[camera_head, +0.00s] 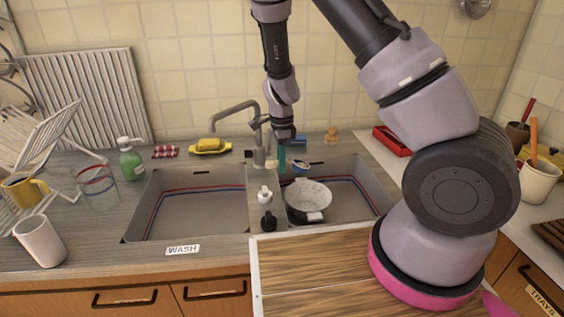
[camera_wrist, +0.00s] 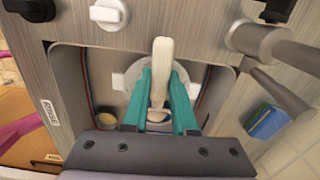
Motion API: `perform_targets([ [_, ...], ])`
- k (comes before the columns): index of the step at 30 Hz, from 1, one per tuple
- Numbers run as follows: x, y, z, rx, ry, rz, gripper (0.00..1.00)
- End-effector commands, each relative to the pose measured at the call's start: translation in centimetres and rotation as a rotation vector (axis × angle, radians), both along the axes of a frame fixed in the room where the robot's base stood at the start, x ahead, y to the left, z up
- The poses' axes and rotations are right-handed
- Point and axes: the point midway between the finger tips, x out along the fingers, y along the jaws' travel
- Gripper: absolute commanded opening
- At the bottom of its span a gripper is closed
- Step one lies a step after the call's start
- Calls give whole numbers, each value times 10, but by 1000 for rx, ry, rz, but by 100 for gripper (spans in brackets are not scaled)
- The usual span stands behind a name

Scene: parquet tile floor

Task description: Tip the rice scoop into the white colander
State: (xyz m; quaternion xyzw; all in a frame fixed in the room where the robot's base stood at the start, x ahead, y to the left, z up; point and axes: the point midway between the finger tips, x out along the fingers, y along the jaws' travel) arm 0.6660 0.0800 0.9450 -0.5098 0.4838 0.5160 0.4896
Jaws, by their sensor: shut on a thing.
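The white colander (camera_head: 309,203) sits in the right sink. Part of its pale rim shows behind my fingers in the wrist view (camera_wrist: 127,80). My gripper (camera_head: 283,157), with teal fingers, is over the back left of the right sink, behind and above the colander. In the wrist view my gripper (camera_wrist: 160,112) is shut on the rice scoop (camera_wrist: 162,58), whose cream handle stands between the fingers. The scoop's head is mostly hidden by the fingers and wrist. I cannot tell its tilt or whether rice is in it.
The left sink (camera_head: 200,205) is empty. The faucet (camera_head: 262,150) rises between the sinks, close to my gripper. A blue sponge (camera_wrist: 263,122) lies behind the right sink. A wooden board (camera_head: 320,262) is in front.

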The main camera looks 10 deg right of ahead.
Motion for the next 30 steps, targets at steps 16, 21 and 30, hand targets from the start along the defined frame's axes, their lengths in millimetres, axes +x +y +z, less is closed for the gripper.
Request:
perform_targets([
  [16,1,-16,-3,228,14,-7,0],
  [21,1,-18,-4,277,16,-4,0],
  [30,1,-18,-4,297,15,-1,0],
])
